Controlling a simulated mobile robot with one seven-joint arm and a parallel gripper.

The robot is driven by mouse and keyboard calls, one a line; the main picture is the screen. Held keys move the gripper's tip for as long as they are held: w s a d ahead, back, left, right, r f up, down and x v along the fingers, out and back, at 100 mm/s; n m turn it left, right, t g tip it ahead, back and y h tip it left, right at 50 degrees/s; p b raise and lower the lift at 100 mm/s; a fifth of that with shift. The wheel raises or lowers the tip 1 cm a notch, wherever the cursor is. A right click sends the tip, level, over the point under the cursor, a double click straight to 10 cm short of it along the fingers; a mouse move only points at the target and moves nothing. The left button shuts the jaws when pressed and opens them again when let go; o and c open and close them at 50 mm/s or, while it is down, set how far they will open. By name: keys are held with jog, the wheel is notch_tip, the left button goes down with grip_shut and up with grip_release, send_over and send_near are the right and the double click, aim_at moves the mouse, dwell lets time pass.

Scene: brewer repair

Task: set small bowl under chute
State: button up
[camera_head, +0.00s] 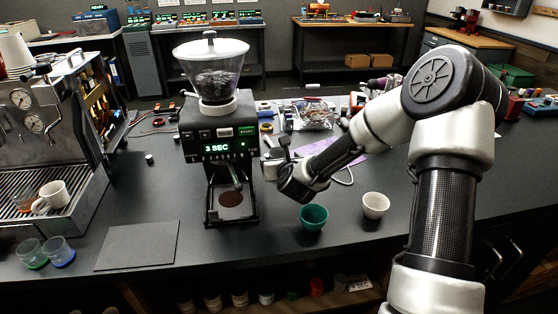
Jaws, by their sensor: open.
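The coffee grinder (217,145) stands upright on the dark counter, with a clear hopper of beans on top and a display reading "3 SEC". Its chute (233,177) points down over a base tray (215,214) with a dark brown round patch; no bowl stands there. A small green bowl (313,218) sits upright on the counter to the right of the grinder. A small white bowl (375,205) sits to the right of the green one. My gripper (275,157) is open beside the grinder's right side, above and left of the green bowl. Whether it touches the grinder is unclear.
An espresso machine (45,135) with a white mug (50,196) stands at left. Two clear cups (60,252) and a flat dark mat (138,246) lie at front left. Tools and a clear bag (312,115) crowd the counter behind my gripper. Counter around the bowls is clear.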

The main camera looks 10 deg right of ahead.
aim_at(278, 150)
jog(key=shift+d+x, duration=0.15)
jog(key=shift+x, duration=1.6)
jog(key=shift+d+x, duration=0.15)
jog(key=shift+x, duration=1.55)
jog(key=shift+r, duration=0.15)
jog(key=c, duration=1.3)
